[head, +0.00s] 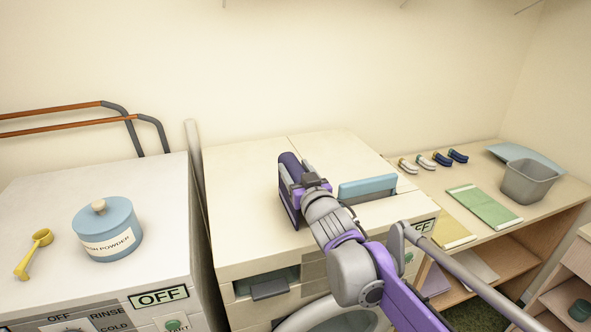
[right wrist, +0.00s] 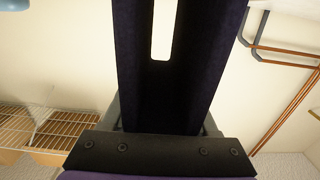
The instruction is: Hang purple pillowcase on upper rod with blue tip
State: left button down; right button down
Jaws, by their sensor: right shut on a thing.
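The dark purple pillowcase (head: 289,164) is in my right gripper (head: 303,190), which is shut on it above the white machine top in the middle of the head view. In the right wrist view the dark cloth (right wrist: 210,80) hangs as a long fold with a pale slot-shaped gap, beyond the black gripper plate. Two copper-orange rods with grey bent ends are at the left of the head view: one higher in the picture (head: 50,110) and one lower (head: 65,127). They run out of the left edge, and no blue tip shows. My left gripper is not in view.
A washer (head: 60,210) at left holds a blue powder tub (head: 106,235) and a yellow scoop (head: 33,254). A wooden table (head: 440,185) at right holds folded cloths and a grey bin (head: 528,182). Wire shelves (right wrist: 60,132) show in the right wrist view.

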jog(key=shift+f, duration=0.1)
jog(key=shift+f, duration=0.15)
jog(key=shift+c, duration=0.9)
grip_release()
jog(key=shift+r, duration=0.25)
jog(key=shift+s, duration=0.3)
jog(key=b+v, duration=0.1)
jog(key=v, duration=1)
jog(key=shift+s, duration=0.2)
